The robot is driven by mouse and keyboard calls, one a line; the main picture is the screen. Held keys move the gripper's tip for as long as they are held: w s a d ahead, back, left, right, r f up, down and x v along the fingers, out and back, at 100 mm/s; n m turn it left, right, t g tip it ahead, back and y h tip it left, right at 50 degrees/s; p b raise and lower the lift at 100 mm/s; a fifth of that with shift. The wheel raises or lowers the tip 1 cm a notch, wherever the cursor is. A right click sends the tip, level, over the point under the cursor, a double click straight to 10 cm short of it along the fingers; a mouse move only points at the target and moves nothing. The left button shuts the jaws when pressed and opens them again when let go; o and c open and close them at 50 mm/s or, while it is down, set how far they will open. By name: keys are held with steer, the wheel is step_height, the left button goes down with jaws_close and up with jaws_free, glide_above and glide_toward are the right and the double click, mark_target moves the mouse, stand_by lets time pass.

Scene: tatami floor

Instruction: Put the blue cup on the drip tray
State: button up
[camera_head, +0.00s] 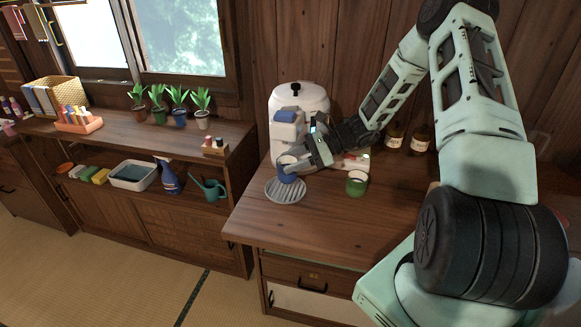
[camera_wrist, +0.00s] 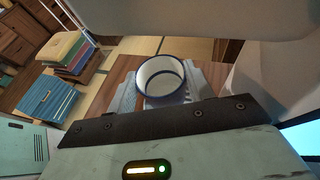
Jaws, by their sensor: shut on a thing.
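The blue cup (camera_head: 286,173) is upright at the back part of the round grey slatted drip tray (camera_head: 284,193), below the blue spout part of the white dispenser (camera_head: 300,103). I cannot tell whether its base touches the tray. My gripper (camera_head: 300,165) is shut on the cup from the right. In the wrist view the cup (camera_wrist: 160,77) shows its white inside and dark blue rim between my fingers; the tray is not clear there.
A green cup (camera_head: 356,183) stands on the wooden counter right of the tray. Brown jars (camera_head: 394,137) stand at the back by the wall. The counter front is clear.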

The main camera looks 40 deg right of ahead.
steer(key=f, duration=0.1)
steer(key=w+f, duration=0.1)
steer(key=shift+f+p, duration=0.3)
steer(key=shift+p, duration=0.05)
steer(key=shift+s+f, duration=0.1)
steer(key=shift+f, duration=0.35)
steer(key=shift+f, duration=0.1)
steer(key=shift+f, duration=0.15)
steer(key=o, duration=1)
steer(key=shift+r, duration=0.25)
steer(key=b+v, duration=0.1)
steer(key=v, duration=1.1)
